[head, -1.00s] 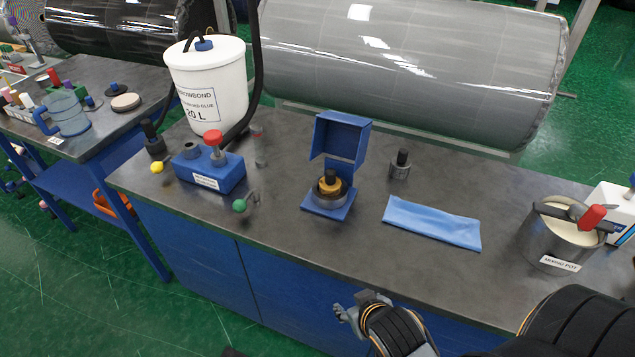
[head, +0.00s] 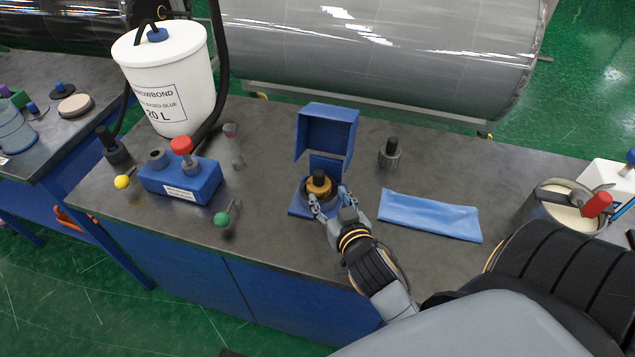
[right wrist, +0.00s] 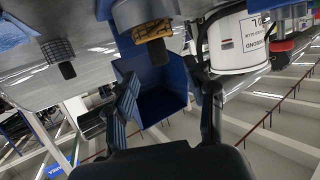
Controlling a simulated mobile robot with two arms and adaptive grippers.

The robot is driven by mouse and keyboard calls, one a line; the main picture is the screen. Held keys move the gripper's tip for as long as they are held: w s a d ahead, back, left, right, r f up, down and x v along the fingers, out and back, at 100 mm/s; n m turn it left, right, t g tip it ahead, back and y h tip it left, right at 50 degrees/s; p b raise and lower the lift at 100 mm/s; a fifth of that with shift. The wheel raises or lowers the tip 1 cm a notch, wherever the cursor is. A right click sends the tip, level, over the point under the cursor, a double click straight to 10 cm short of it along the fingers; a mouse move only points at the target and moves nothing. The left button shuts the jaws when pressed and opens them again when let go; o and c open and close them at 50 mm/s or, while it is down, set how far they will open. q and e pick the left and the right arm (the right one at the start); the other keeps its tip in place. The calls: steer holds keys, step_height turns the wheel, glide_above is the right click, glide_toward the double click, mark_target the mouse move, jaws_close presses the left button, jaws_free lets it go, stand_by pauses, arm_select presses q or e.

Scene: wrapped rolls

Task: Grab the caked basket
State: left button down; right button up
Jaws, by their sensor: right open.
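A brown, caked-looking basket with a black knob (head: 319,182) sits upright in a round metal cup on a blue stand with a raised box-like hood (head: 328,133). In the right wrist view, the basket (right wrist: 152,30) appears upside down near the top, beyond my fingers. My right gripper (head: 330,203) is open, its fingers at the front left and right of the cup; I cannot tell whether they touch it. It also shows in the right wrist view (right wrist: 163,78) with nothing between the fingertips. My left gripper is not in view.
A cleaner grey mesh basket with a black knob (head: 389,153) stands right of the hood. A blue cloth (head: 430,216) lies right of my gripper. A blue block with a red knob (head: 182,180) and a white glue bucket (head: 166,85) are left. A mixing pot (head: 540,214) is far right.

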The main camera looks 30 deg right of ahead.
mark_target(321, 181)
steer(key=x, duration=0.4)
steer(key=shift+w, duration=0.1)
steer(key=shift+w+d+f+p, duration=0.15)
steer(key=shift+w+p, duration=0.1)
steer(key=shift+p, duration=0.05)
steer(key=shift+w, duration=0.25)
steer(key=x, duration=0.2)
steer(key=p+x, duration=0.1)
steer(key=x, duration=0.1)
steer(key=shift+d+p, duration=0.25)
steer(key=shift+p, duration=0.05)
steer(key=shift+w+f, duration=0.15)
steer(key=shift+w, duration=0.15)
steer(key=shift+s, duration=0.1)
steer(key=shift+c, duration=0.6)
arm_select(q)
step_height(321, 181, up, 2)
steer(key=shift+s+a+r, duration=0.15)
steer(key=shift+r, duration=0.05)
arm_select(e)
jaws_close()
